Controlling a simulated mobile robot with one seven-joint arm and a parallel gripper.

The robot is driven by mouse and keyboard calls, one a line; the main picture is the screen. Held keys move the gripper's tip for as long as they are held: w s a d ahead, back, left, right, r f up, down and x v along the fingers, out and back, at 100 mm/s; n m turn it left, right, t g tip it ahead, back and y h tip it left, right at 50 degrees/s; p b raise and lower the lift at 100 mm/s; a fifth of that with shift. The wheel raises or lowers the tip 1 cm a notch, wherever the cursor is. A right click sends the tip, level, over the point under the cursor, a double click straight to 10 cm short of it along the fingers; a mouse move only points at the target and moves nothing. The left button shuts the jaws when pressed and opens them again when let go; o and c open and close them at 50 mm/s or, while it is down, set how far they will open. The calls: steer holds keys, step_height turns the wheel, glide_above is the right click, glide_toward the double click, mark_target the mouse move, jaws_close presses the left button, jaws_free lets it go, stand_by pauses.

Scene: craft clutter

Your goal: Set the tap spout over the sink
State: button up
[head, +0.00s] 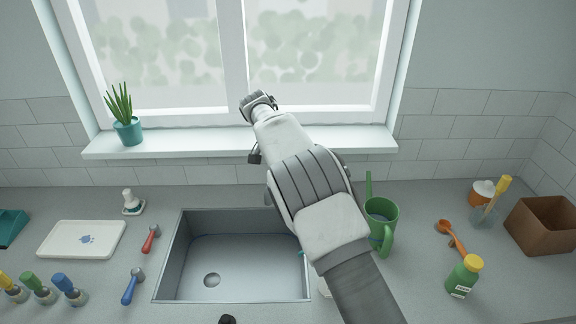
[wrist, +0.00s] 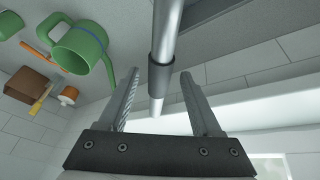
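The grey sink (head: 250,270) is set into the counter, with its drain at the lower left of the basin. In the head view my arm crosses over its right back corner and hides the tap. In the wrist view a round metal tube with a darker collar, seemingly the tap spout (wrist: 167,35), runs down from the top edge. My gripper (wrist: 159,74) is open, with its fingers on either side of the tube near the collar. Gaps show between the tube and both fingers. I cannot tell which way the spout points relative to the sink.
A green watering can (head: 382,218) stands right of the sink. A green bottle (head: 463,279), orange scoop (head: 449,232) and brown box (head: 543,225) are farther right. A white tray (head: 82,239) and small tools lie left. The windowsill (head: 200,145) runs behind.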

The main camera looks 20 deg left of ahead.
steer(key=v, duration=1.7)
steer(key=shift+r, duration=0.2)
steer(key=shift+s, duration=0.15)
